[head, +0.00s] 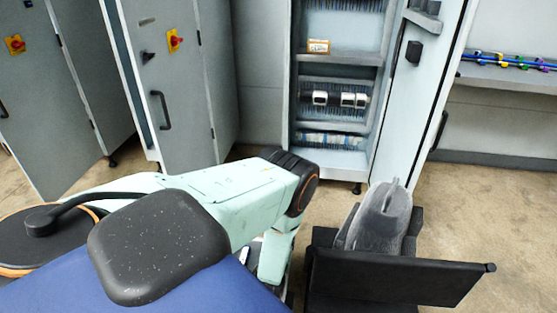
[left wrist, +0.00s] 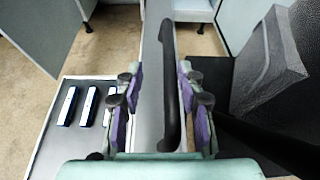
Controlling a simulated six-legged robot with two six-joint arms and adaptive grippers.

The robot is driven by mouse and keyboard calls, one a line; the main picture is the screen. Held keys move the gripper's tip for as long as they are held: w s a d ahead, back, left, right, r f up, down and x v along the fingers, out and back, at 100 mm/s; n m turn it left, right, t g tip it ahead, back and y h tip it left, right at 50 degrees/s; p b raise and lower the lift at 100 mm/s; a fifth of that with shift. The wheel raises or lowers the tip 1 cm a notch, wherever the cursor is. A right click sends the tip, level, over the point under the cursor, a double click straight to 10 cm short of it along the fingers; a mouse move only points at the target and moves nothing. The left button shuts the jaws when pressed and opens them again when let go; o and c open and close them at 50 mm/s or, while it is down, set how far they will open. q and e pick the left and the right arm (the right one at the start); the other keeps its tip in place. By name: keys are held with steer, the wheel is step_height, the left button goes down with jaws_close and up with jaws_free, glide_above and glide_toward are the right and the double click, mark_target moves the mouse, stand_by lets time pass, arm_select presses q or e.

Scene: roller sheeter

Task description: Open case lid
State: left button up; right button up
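A long black handle (left wrist: 172,90) on a narrow grey strip (left wrist: 151,60) runs up the middle of the left wrist view. My left gripper (left wrist: 160,100) is open, with purple-padded fingers on both sides of the handle. The right fingers are closer to it; I cannot tell whether they touch. In the head view, my left arm reaches to the right and bends down; its fingers are hidden. No lid is clearly identifiable; I cannot tell whether the strip with the handle belongs to the case. My right gripper is not in view.
A black panelled object (head: 400,277) with a grey, bag-like shape (head: 378,220) stands right of my arm. Blue-and-white bars (left wrist: 90,106) lie on a grey surface (left wrist: 52,145). Grey cabinets (head: 185,80) and an open cabinet (head: 333,62) stand behind. Bare floor (head: 480,205) shows at right.

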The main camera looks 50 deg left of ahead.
arm_select(q)
steer(key=v, duration=0.9)
steer(key=shift+s+d+r, duration=0.15)
steer(key=shift+s+d, duration=0.05)
steer(key=shift+d, duration=0.05)
